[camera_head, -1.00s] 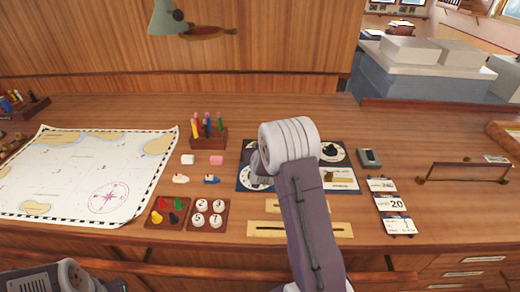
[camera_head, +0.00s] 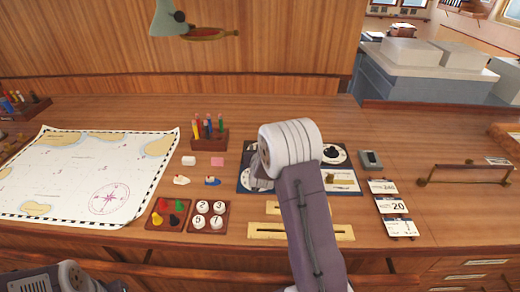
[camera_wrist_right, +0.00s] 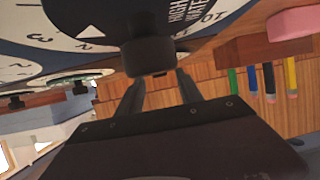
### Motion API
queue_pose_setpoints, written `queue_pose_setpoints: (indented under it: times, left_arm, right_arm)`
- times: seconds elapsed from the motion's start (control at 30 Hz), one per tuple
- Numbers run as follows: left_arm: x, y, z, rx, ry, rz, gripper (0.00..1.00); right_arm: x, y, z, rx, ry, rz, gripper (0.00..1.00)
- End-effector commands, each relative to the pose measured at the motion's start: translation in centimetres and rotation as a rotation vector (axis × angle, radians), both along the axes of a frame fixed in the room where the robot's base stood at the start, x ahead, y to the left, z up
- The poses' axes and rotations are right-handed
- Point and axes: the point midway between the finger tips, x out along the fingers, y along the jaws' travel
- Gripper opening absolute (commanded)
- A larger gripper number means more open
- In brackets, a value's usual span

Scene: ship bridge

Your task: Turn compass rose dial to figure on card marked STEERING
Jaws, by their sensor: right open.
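A dark blue panel (camera_head: 351,184) with white dials lies on the desk, partly hidden by my right arm. One dial with a black knob (camera_head: 335,153) shows at its upper right. Another dial (camera_wrist_right: 75,79) shows farther left there. Cards stand right of the panel: a top card (camera_head: 382,186), a middle card reading 20 (camera_head: 397,206) and a lower card (camera_head: 399,228). I cannot read STEERING on any.
A chart (camera_head: 80,175) with a printed compass rose lies at left. Trays of coloured pieces (camera_head: 168,213) and numbered discs (camera_head: 209,215), a pencil block (camera_head: 209,138) and brass strips (camera_head: 270,230) are near the panel. A grey box (camera_head: 370,160) and brass-ended rail (camera_head: 465,167) are at right.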

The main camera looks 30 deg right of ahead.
Motion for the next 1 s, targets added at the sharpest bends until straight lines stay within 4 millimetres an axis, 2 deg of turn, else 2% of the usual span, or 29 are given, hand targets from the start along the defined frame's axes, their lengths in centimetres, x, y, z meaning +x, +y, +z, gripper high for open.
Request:
queue_pose_setpoints:
  times: [0.2, 0.4, 1.0]
  left_arm:
    - [0.0, 0.0, -0.5, 0.0, 0.0, 0.0, 0.36]
    - [0.0, 0.0, -0.6, 0.0, 0.0, 0.0, 0.36]
    - [0.0, 0.0, -0.3, 0.0, 0.0, 0.0, 0.36]
  right_arm:
    - [-3.7, 2.0, 1.8, -0.001, -0.003, 0.002, 0.43]
    - [-6.0, 3.2, 2.8, -0.001, -0.002, 0.001, 0.43]
    - [-6.4, 3.4, 3.3, 0.0, -0.001, 0.0, 0.43]
